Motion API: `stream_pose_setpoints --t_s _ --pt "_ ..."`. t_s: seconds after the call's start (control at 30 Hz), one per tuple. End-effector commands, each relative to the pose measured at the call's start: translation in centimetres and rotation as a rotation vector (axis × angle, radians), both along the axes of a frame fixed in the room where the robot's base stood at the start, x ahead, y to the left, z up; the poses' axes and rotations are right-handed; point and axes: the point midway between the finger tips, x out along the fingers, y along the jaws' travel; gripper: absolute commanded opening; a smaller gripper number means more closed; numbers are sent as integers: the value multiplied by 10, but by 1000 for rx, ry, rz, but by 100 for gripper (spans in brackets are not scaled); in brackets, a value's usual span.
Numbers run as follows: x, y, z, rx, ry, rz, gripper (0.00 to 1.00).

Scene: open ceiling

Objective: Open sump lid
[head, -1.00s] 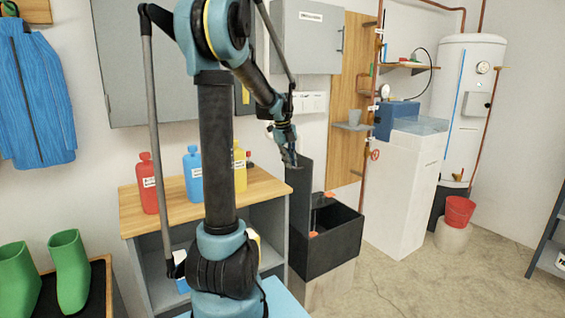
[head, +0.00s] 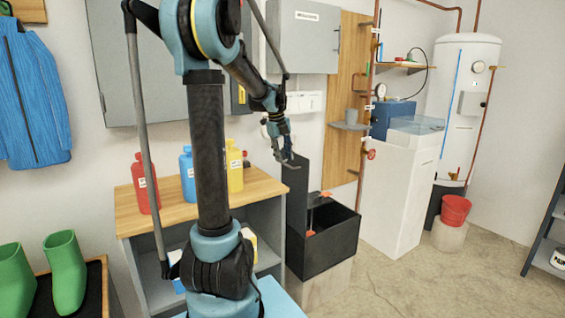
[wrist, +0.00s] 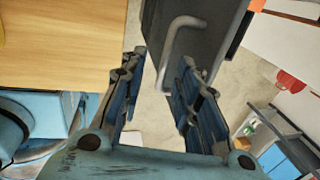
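Orange parts show inside the box. In the wrist view the dark lid (wrist: 208,25) fills the top middle, with a grey bar handle (wrist: 173,42) on it. My gripper (head: 288,162) is near the lid's top edge. In the wrist view my gripper (wrist: 163,58) has its fingers spread and empty, with the handle appearing between their tips. Contact cannot be told.
A bench (head: 262,190) with red, blue and yellow bottles stands left of the sump. A white cabinet (head: 400,195) and a copper pipe with a red valve are to its right. A red bucket (head: 455,210) stands farther right. The floor in front is clear.

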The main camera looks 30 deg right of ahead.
Motion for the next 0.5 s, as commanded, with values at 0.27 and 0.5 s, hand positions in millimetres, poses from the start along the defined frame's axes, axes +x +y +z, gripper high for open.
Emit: stream_pose_setpoints --t_s 0.27,0.5 --pt "1 13 51 1 0 2 30" --pt "2 19 79 1 1 2 30"
